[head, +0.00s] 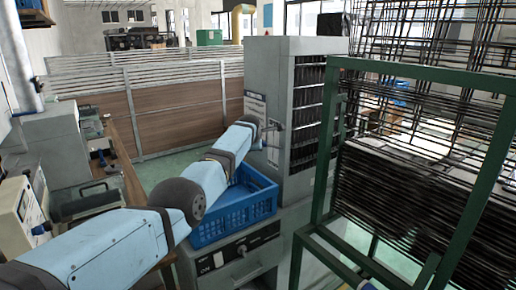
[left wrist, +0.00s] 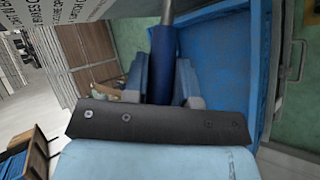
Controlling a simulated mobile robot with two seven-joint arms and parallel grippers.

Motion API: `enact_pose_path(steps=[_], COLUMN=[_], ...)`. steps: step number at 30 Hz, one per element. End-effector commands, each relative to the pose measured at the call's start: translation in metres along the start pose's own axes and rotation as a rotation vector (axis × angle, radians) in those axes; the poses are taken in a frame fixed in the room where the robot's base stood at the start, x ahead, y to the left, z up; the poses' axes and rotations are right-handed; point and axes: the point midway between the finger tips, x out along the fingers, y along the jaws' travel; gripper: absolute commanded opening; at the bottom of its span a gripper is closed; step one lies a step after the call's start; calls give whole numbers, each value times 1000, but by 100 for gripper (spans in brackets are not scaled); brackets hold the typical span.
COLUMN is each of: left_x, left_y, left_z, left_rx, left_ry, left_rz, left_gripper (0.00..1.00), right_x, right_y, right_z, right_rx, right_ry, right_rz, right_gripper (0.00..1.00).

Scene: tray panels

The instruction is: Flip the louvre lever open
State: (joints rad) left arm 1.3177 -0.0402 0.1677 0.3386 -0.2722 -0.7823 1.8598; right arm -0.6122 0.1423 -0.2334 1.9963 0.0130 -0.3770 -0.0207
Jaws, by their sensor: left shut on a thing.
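The lever has a blue grip (left wrist: 164,55) and a thin grey rod, seen in the left wrist view running up out of the top edge. My left gripper (left wrist: 161,82) is shut on the blue grip, with one finger on each side of it. In the head view my left gripper (head: 268,128) is at the front of a tall grey cabinet (head: 268,72), beside its white label sheets. The lever is too small to make out clearly there. The cabinet's right side has dark louvred slots (head: 307,110). My right gripper is not in view.
A blue crate (head: 235,215) stands below my left arm on a grey unit with a knob. A green metal rack (head: 425,75) with dark rods fills the right. A wooden-panelled fence (head: 175,110) stands behind, and a bench with instruments (head: 50,140) is at left.

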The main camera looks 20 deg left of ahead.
Motion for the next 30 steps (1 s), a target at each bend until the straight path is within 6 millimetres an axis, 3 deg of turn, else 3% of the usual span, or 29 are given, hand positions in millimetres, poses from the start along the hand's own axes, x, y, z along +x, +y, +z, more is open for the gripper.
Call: enact_pose_path(steps=[16, 17, 20, 30], left_x=[-3, -3, -3, -3], left_y=[4, 4, 4, 3], left_z=[0, 0, 0, 0], left_rx=[17, 17, 16, 15], left_ry=[16, 16, 16, 14], left_rz=[-15, -15, -14, -15], left_gripper=[0, 28, 51, 51], right_x=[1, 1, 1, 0], right_y=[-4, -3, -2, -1], right_z=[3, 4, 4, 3], right_rx=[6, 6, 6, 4], right_ry=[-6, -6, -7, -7], right_rz=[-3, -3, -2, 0], right_gripper=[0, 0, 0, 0])
